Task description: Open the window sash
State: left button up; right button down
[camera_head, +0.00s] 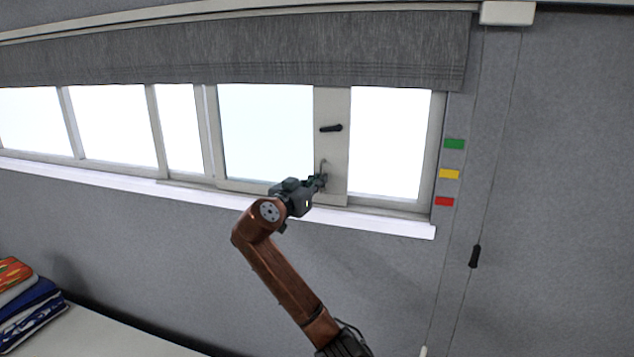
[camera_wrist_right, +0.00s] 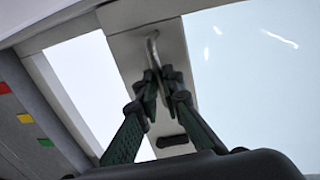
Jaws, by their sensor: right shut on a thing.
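The window sash (camera_head: 332,155) is a pale frame with a bright pane on its left; its stile also shows in the right wrist view (camera_wrist_right: 140,47). A black lever handle (camera_head: 331,128) sits on the stile, pointing sideways, and shows low in the wrist view (camera_wrist_right: 172,141). Below the lever in the head view is a thin grey metal pull (camera_head: 323,166), also seen in the wrist view (camera_wrist_right: 152,47). My right gripper (camera_head: 319,182) is shut on the pull, its two fingers (camera_wrist_right: 161,78) close around its end, partly hiding it. My left gripper is out of view.
A grey blind (camera_head: 240,50) hangs above the window. A white sill (camera_head: 380,223) runs below it. Green (camera_head: 454,144), yellow (camera_head: 449,174) and red (camera_head: 444,202) tags are on the wall at right, near a hanging cord with a black grip (camera_head: 475,256). Folded cloths (camera_head: 35,310) lie on the table (camera_head: 110,335).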

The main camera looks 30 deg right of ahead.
jog(key=c, duration=2.1)
grip_release()
jog(key=shift+w+a, duration=0.1)
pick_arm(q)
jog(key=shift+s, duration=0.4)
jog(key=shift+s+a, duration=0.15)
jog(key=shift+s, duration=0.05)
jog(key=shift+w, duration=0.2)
pick_arm(e)
jog(key=v, duration=1.2)
jog(key=shift+r, duration=0.1)
